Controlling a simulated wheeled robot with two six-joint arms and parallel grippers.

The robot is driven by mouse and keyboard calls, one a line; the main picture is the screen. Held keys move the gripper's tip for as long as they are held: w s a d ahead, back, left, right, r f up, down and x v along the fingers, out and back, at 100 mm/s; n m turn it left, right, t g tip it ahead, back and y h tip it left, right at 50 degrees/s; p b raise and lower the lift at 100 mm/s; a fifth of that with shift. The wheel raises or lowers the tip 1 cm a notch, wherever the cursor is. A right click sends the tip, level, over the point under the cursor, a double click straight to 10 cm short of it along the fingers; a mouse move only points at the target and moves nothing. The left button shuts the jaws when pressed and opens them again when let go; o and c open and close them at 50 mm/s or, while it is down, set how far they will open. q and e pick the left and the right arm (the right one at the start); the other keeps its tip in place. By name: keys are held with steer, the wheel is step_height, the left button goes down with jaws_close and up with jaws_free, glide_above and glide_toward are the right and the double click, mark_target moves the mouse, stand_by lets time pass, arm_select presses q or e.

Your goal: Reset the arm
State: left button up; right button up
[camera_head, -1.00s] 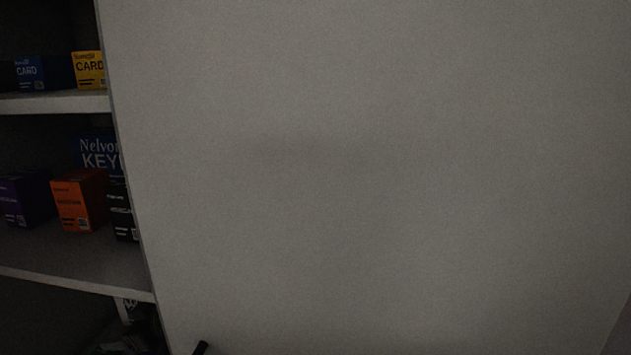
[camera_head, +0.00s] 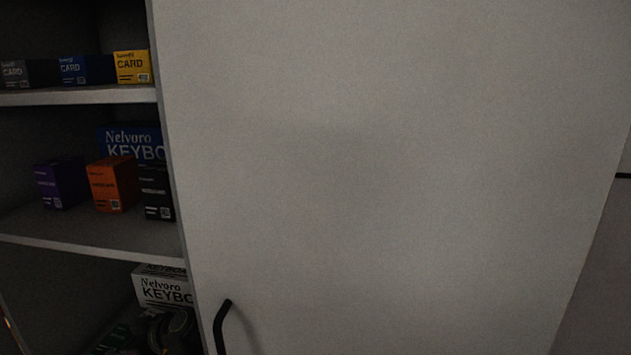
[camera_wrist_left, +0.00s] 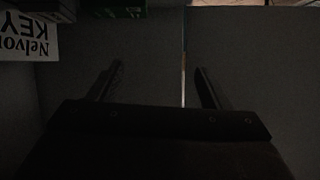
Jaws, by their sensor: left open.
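My left gripper (camera_wrist_left: 160,80) shows in the left wrist view with its two dark fingers wide apart. Nothing is between the fingers except the dim background, where a thin upright edge runs. A white box with dark lettering (camera_wrist_left: 28,50) is at the upper left of that view, beyond the left finger. Neither gripper shows in the head view.
A pale cabinet door (camera_head: 380,150) with a black handle (camera_head: 221,325) fills most of the head view. Open shelves at left hold an orange box (camera_head: 111,184), a purple box (camera_head: 60,183), a yellow card box (camera_head: 132,67) and a white keyboard box (camera_head: 163,287).

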arm_select(q)
steer(key=s+d+f+m+h, duration=0.25)
steer(key=s+f+m, duration=0.25)
steer(key=s+f, duration=0.45)
steer(key=s+d+f+m+t+h, duration=0.1)
steer(key=s+d+m+h, duration=0.35)
steer(key=s, duration=0.75)
steer(key=s+d+f+m+t+h, duration=0.1)
steer(key=s+d+m+h, duration=0.4)
steer(key=s, duration=0.7)
step_height(320, 180, down, 23)
steer(key=g, duration=0.1)
steer(key=s+f+g+p, duration=0.1)
steer(key=s+f, duration=1.4)
steer(key=f, duration=0.1)
steer(key=shift+s+d, duration=0.2)
steer(key=shift+d, duration=0.05)
